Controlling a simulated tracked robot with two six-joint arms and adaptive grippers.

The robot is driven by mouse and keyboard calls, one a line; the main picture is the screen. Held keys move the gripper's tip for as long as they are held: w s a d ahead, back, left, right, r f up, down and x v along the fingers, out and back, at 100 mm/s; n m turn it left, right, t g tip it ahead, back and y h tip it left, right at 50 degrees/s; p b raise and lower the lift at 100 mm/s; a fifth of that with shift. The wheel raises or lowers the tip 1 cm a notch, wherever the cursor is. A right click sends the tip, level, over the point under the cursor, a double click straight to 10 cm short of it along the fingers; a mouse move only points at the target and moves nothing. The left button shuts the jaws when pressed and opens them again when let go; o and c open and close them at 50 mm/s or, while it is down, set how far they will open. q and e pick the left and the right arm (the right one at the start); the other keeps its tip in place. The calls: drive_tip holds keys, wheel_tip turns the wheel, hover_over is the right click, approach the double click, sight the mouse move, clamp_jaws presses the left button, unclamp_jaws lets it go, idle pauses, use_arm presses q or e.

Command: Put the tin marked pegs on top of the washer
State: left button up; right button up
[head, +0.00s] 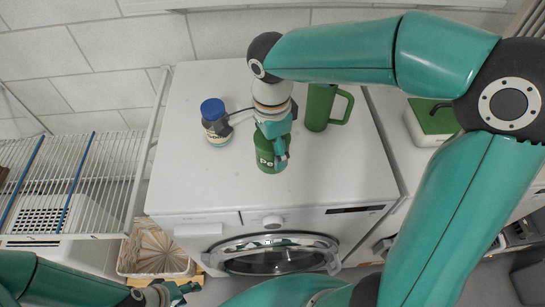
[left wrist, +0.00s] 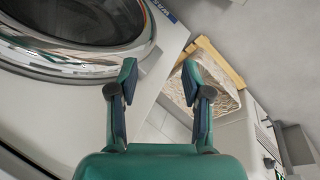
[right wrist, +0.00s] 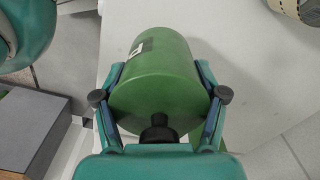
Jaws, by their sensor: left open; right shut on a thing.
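The washer (head: 190,185) is white, with a round glass door at its front. A green tin (head: 270,160) with a dark label, partly readable as "PE", is at the middle front of the washer's top. My right gripper (head: 277,140) reaches down from above and is shut on this tin. In the right wrist view the tin (right wrist: 155,80) lies between both fingers. I cannot tell whether its base touches the washer top. My left gripper (head: 180,290) is open and empty, low in front of the washer; its fingers (left wrist: 158,78) show apart in the left wrist view.
A blue-lidded jar (head: 214,128) stands left of the tin, and a green jug (head: 318,108) stands behind right. A wicker basket (head: 150,255) is on the floor at left, below a wire rack (head: 95,170). The washer top's left front is clear.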

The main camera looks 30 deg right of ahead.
drive_tip(key=shift+f, duration=2.25)
drive_tip(key=shift+f+b, duration=0.15)
drive_tip(key=shift+b, duration=0.15)
drive_tip(key=o, duration=1.1)
drive_tip(key=shift+o, duration=0.2)
drive_tip(key=shift+r+p, duration=0.25)
drive_tip(key=shift+p, duration=0.05)
wheel_tip(320, 180, up, 12)
drive_tip(key=shift+f+p, duration=0.1)
drive_tip(key=shift+p, duration=0.25)
